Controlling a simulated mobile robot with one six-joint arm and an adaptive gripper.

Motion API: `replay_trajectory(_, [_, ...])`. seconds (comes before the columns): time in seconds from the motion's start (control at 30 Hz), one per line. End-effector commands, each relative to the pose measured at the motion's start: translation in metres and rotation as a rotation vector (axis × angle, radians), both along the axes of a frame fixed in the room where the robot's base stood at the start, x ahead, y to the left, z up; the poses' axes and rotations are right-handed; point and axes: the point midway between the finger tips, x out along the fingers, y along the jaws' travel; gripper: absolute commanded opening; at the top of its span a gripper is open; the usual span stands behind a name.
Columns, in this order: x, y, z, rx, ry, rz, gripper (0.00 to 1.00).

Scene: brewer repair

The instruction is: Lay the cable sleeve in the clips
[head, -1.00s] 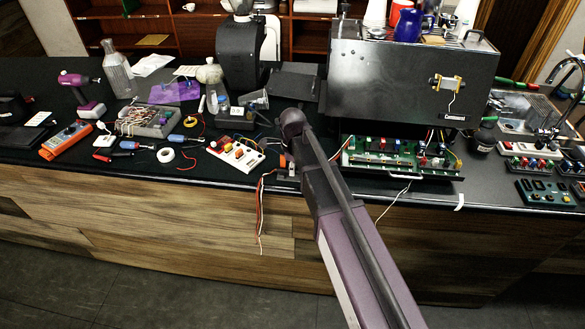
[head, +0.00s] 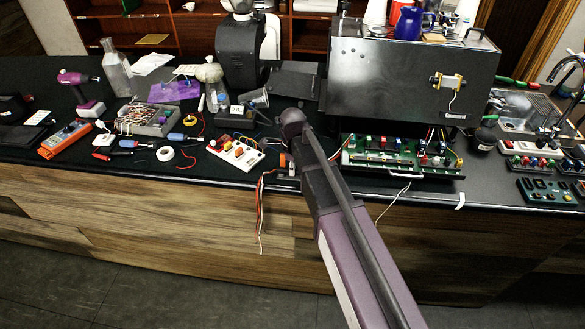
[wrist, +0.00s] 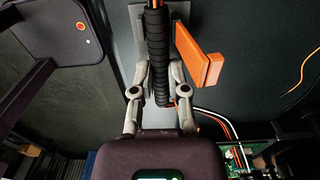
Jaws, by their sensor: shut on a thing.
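The cable sleeve (wrist: 158,42) is a black ribbed tube, upright in the wrist view, with an orange cable end at its top. My gripper (wrist: 160,75) is shut on it, with one grey finger on each side. Orange and white wires run from the lower right of the sleeve towards a green circuit board (wrist: 238,157). An orange block (wrist: 200,58) stands just right of the sleeve; I cannot tell whether it is a clip. In the head view my arm hides the sleeve, and loose red and white wires (head: 261,210) hang over the counter front.
The brewer (head: 400,85) stands behind an open tray of circuit boards (head: 395,160), right of my arm. A white board with coloured knobs (head: 235,153), a tape roll (head: 165,154) and tools lie to the left. A dark panel (wrist: 65,40) fills the wrist view's upper left.

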Motion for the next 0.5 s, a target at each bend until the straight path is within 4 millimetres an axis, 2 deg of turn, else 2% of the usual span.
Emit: replay_trajectory(0.5, [0.0,0.0,-0.0048,0.0,0.0,0.0,0.0])
